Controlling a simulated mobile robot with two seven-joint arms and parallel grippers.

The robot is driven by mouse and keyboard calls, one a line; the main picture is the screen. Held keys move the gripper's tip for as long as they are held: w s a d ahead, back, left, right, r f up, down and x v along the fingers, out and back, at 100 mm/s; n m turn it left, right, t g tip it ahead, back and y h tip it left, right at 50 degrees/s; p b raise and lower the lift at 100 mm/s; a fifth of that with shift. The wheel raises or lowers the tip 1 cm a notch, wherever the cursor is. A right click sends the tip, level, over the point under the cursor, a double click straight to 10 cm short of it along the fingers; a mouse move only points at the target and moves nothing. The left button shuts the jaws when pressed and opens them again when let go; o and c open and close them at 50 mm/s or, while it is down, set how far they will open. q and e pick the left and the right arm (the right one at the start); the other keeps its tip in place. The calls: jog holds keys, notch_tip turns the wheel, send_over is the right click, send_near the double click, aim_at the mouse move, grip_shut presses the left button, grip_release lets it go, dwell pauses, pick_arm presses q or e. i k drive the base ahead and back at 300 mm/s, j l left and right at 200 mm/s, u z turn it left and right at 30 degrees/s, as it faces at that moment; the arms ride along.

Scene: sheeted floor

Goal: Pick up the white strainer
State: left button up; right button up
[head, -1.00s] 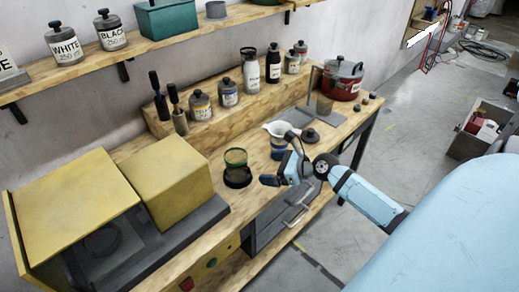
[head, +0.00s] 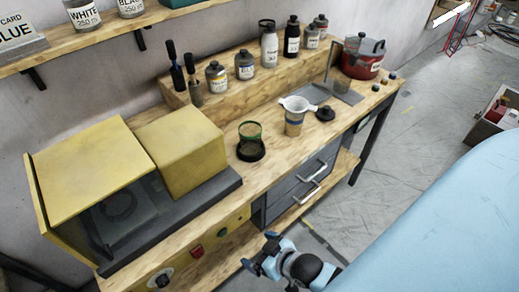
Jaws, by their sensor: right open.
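The white strainer (head: 297,104) rests on top of a beige cup with a blue band (head: 293,125), which stands on the wooden worktop (head: 270,178). A small spout or handle of the strainer points right. My right gripper (head: 258,251) is at the bottom middle, in front of the worktop's front edge and well apart from the strainer. Its fingers are spread and nothing shows between them. My left gripper is not in view.
A green-rimmed container (head: 250,130) stands left of the cup on a dark round base. A dark lid (head: 325,114) lies to its right. A red pot (head: 363,60) stands at the far right end. Yellow boxes (head: 180,152) fill the left. Several jars line the raised back shelf.

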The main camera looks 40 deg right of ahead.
aim_at(294, 105)
jog(key=l+z, duration=0.1)
jog(key=z, duration=1.25)
jog(key=i+l, duration=0.15)
jog(key=l, duration=0.3)
jog(key=i+l, duration=0.1)
jog(key=l, duration=0.3)
jog(key=i+l+u, duration=0.1)
jog(key=l+u, duration=0.2)
jog(key=l, duration=0.15)
jog(key=i+l+u, duration=0.1)
jog(key=l+u, duration=0.2)
jog(key=l, duration=0.15)
